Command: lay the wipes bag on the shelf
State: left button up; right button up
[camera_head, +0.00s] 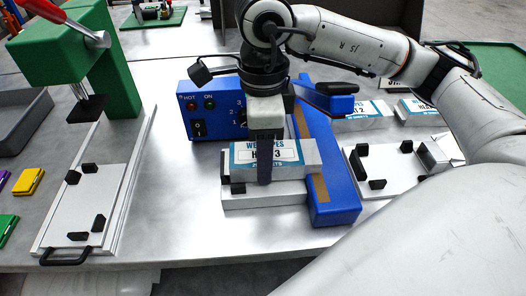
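The wipes bag (292,154), grey with a blue and white label reading "3", is at the middle of the bench in front of the blue heat sealer. My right gripper (264,172) points down over it, with one dark finger across the front of its label. The other finger is hidden, and the gripper appears shut on the bag. A pale shelf (272,198) lies directly below the bag in front of the sealer. I cannot tell whether the bag touches it. My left gripper is not in view.
The blue sealer (334,200) has a control box (204,108) at its left. More wipes bags (365,112) lie behind right. A plate with black stops (385,170) is at right. A green press (65,50) and its sliding plate (88,200) stand left. Bench between is clear.

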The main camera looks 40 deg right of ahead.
jog(key=shift+f, duration=0.25)
jog(key=o, duration=1.2)
jog(key=shift+r, duration=0.3)
notch_tip(320, 180, up, 9)
jog(key=shift+p, duration=0.5)
jog(key=shift+r, duration=0.4)
